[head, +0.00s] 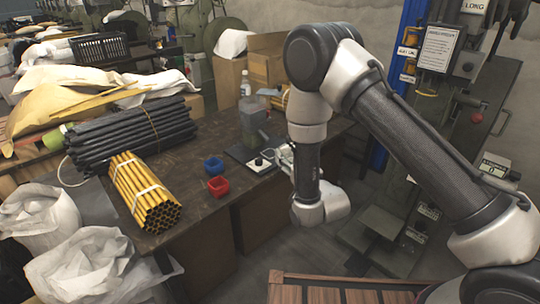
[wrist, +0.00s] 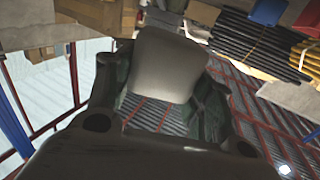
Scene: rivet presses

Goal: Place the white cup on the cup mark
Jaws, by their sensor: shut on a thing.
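The white cup (wrist: 168,65) is between the two dark fingers of my gripper (wrist: 163,88) in the wrist view. My gripper is shut on it, and the cup looks pale grey in the shade. In the head view my gripper (head: 284,158) shows only partly, left of my lower arm link, over the right side of the dark table. I cannot make out the cup clearly there. I cannot identify the cup mark in either view.
On the table (head: 198,206) stand a blue bin (head: 214,166) and a red bin (head: 218,186). Yellow tubes (head: 143,190) and black tubes (head: 130,135) lie to the left. A press (head: 435,125) stands right.

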